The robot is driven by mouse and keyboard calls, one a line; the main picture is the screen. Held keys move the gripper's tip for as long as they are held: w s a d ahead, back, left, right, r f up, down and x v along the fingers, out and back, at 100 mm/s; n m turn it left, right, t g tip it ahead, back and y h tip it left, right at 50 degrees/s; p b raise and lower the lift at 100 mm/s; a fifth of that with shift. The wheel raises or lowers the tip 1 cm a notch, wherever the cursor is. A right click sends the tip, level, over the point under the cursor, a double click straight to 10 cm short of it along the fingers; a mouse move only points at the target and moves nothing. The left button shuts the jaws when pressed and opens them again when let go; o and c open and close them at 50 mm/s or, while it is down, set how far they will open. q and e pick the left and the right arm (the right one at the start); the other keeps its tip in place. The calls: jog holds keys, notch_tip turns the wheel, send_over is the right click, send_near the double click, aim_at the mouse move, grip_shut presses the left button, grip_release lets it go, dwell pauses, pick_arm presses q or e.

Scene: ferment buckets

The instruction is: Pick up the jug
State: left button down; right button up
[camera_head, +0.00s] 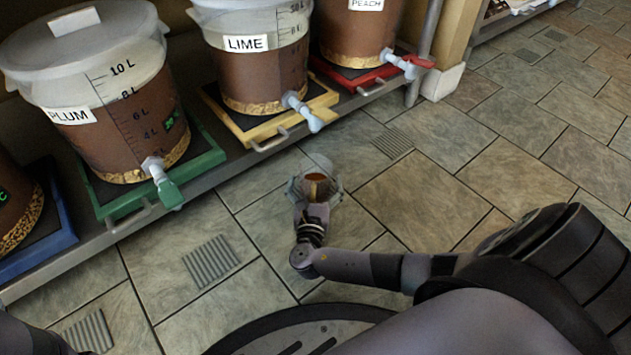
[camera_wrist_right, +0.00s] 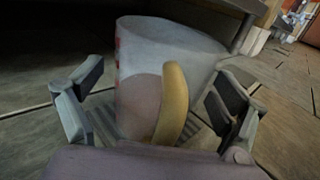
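The jug (camera_wrist_right: 175,45) is a pale, translucent vessel with red marks on its left side. A curved yellow strip, which looks like its handle, faces my right gripper (camera_wrist_right: 158,90). In the wrist view the fingers are spread, one on each side of the jug, with visible gaps, so the gripper is open. In the head view my right gripper (camera_head: 316,187) is in front of the bucket shelf, and the jug's pale rim (camera_head: 317,163) shows just beyond it. The jug's lower part is largely hidden. My left gripper is out of view.
Buckets labelled PLUM (camera_head: 125,120), LIME (camera_head: 262,72) and PEACH (camera_head: 355,35) stand on green, yellow and red trays on a low shelf, with taps facing out. A partly seen bucket (camera_head: 15,205) stands at left. The tiled floor (camera_head: 430,190) to the right is clear.

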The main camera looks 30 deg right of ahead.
jog(key=c, duration=1.3)
jog(key=shift+c, duration=0.3)
jog(key=shift+r, duration=0.1)
